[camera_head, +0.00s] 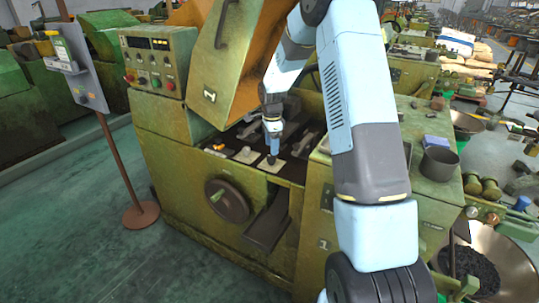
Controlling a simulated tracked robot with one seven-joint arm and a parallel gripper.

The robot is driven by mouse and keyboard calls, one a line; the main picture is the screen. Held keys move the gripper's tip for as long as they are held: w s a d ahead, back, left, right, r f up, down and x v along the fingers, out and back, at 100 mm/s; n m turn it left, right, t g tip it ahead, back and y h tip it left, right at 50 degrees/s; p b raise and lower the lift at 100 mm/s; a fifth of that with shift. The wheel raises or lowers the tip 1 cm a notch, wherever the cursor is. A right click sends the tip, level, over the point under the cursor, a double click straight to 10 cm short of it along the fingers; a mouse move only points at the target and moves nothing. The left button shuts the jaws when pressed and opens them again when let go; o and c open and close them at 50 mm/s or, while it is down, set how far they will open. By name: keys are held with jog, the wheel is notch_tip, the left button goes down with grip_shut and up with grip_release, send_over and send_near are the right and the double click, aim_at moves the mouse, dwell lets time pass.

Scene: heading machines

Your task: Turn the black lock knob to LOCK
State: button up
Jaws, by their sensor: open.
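My gripper (272,157) points down into the recess of the green heading machine (222,192), below its raised cover. Its fingertips are at or just above a pale square plate (271,166) on the machine's deck. They look small and dark here, and the gap between them is hard to make out. The black lock knob is not clearly distinguishable; a dark shape at the plate merges with the fingertips, and I cannot tell whether they touch it. The LOCK marking is not readable. Another pale plate with a small knob (246,154) lies just left of my gripper.
The raised green cover (228,65) leans close to my arm. A control box (152,58) with buttons stands at the left. A black handwheel (227,200) and a dark chute (268,222) are on the front. A dark cup (438,163) stands on the right-hand top.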

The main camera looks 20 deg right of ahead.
aim_at(272, 160)
jog(key=shift+f, duration=2.4)
jog(key=shift+c, duration=0.2)
